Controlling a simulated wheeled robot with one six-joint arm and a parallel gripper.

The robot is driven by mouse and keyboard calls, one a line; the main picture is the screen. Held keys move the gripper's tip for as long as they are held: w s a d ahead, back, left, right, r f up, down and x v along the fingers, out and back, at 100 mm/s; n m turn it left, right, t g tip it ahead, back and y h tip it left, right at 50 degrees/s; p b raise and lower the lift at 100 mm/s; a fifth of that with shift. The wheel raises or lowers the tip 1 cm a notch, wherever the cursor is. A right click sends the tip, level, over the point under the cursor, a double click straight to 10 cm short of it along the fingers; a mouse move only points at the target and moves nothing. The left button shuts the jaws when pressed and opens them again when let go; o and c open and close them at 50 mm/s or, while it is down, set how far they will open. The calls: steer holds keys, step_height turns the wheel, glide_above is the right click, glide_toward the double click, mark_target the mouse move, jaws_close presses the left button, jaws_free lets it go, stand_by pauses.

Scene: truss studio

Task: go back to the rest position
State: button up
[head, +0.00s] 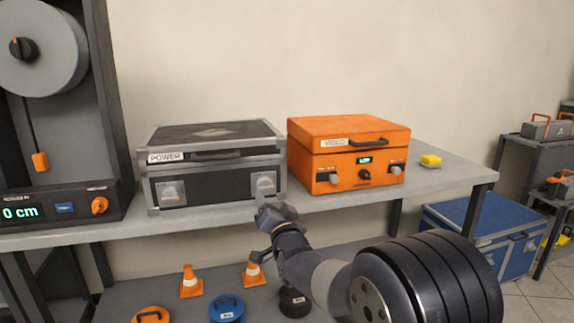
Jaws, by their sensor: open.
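My arm reaches from the lower right toward the bench, and my gripper (268,210) is at its far end. It is in front of the right latch (265,186) of the grey and black POWER case (212,158). The gripper is open, though its fingers are small and partly hidden by the wrist. I cannot tell whether it touches the latch or the bench edge. The case's lid is shut, and its left latch (171,193) is in plain view.
A unit reading 0 cm (60,208) is at left. Traffic cones (191,283) and coloured round weights (227,309) sit below. A blue chest (482,228) stands at right.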

mark_target(267, 188)
steer(key=x, duration=0.6)
steer(key=shift+w, duration=0.1)
steer(key=shift+w+a+r+n, duration=0.1)
steer(key=shift+w+r+n, duration=0.1)
steer(key=shift+w+n, duration=0.1)
steer(key=n+y+p, duration=0.1)
steer(key=n+p, duration=0.3)
steer(key=n, duration=0.1)
steer(key=shift+s+r, duration=0.1)
steer(key=n+g+p, duration=0.1)
steer(key=n+p, duration=0.3)
steer(key=n, duration=0.1)
steer(key=shift+y, duration=0.4)
steer(key=n+g+p, duration=0.1)
steer(key=n+p, duration=0.6)
steer(key=shift+p, duration=0.35)
steer(key=shift+n+p, duration=0.9)
steer(key=shift+p, duration=0.1)
steer(key=shift+f, duration=0.2)
